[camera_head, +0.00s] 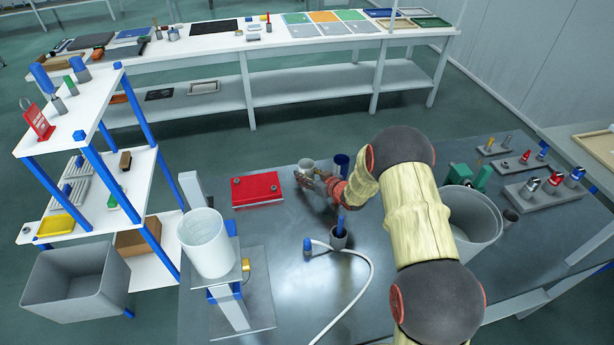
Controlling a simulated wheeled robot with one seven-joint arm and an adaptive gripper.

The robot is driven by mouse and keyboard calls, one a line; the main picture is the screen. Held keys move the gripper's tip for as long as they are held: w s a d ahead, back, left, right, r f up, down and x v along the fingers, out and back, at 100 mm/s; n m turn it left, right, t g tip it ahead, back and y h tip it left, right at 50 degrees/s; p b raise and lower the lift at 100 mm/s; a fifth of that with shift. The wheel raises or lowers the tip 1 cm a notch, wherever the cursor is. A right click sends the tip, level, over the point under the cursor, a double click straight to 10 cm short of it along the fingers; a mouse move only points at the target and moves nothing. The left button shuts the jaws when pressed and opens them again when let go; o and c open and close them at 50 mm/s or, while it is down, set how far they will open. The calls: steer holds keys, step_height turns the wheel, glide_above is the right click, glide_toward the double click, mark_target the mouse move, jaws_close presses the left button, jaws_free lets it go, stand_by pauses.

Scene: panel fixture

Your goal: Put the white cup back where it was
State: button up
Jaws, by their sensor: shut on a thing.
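A small whitish cup (306,165) is at the far side of the dark metal table (300,275), just right of the red case. My gripper (313,179) comes in from the right and is shut on the cup. The cup looks upright. The fingers are small and partly hidden, and I cannot tell whether the cup's base touches the table.
A red case (258,189) lies left of the cup. A blue cylinder (341,162) stands to its right. Nearer are a grey holder (339,238) and a white hose (366,262). A large white container (205,243) stands on the left stand; a grey bucket (473,218) stands right of my arm.

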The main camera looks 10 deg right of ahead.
steer(key=shift+r, duration=0.15)
steer(key=shift+f, duration=0.2)
steer(key=o, duration=1.4)
steer(key=shift+c, duration=0.2)
steer(key=shift+r, duration=0.1)
